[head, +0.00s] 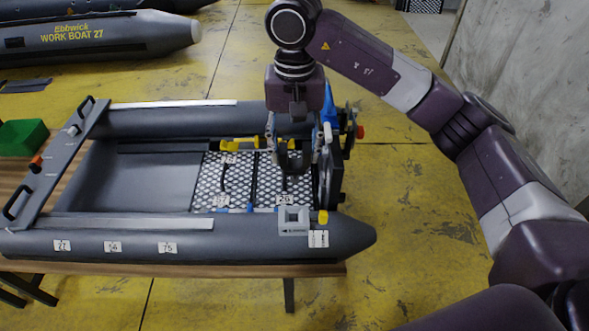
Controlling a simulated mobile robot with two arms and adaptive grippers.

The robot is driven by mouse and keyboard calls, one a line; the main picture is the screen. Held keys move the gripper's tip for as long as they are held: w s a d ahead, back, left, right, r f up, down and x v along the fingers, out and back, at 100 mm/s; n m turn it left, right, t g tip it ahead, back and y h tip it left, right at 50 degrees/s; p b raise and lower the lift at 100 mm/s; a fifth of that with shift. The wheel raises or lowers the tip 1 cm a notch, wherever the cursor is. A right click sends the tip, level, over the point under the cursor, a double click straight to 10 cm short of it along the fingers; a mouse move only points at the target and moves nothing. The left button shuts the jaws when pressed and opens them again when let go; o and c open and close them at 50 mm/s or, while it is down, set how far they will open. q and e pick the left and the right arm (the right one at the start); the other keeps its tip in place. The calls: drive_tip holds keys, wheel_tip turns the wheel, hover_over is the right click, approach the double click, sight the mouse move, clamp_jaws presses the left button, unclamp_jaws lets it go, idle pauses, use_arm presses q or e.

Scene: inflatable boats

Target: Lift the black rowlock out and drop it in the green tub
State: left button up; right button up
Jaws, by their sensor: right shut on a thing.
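My left gripper is not in view.
The boat lies on a wooden table (200,268). White number tags mark its near tube. A grey block (293,220) sits on that tube. Yellow and blue pieces lie around the mesh (230,180). A second boat (90,38) stands behind. A wall is at right.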

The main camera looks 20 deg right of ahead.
sight(295, 165)
wheel_tip(295, 165, up, 2)
drive_tip(key=shift+r, duration=0.1)
wheel_tip(295, 165, up, 6)
drive_tip(key=p, duration=0.4)
drive_tip(key=shift+r+p, duration=0.2)
drive_tip(key=shift+p, duration=0.1)
idle(1.7)
